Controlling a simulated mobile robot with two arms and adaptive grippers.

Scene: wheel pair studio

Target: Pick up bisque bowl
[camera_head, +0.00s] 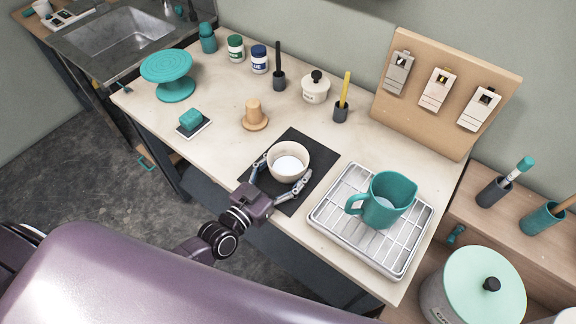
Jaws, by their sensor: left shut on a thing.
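The bisque bowl (288,161) is pale and round with a white inside. It sits over a dark mat (322,157) near the front middle of the table. My left gripper (279,176) has its fingers around the bowl's near side, one at the left and one at the right, and is shut on it. I cannot tell whether the bowl touches the mat. My right gripper is not in view.
A teal pitcher (381,202) stands on a wire rack tray (406,248) to the right. A wooden form (254,115) stands behind left. A teal turntable stand (168,73) is at the far left. Jars and tool holders line the back.

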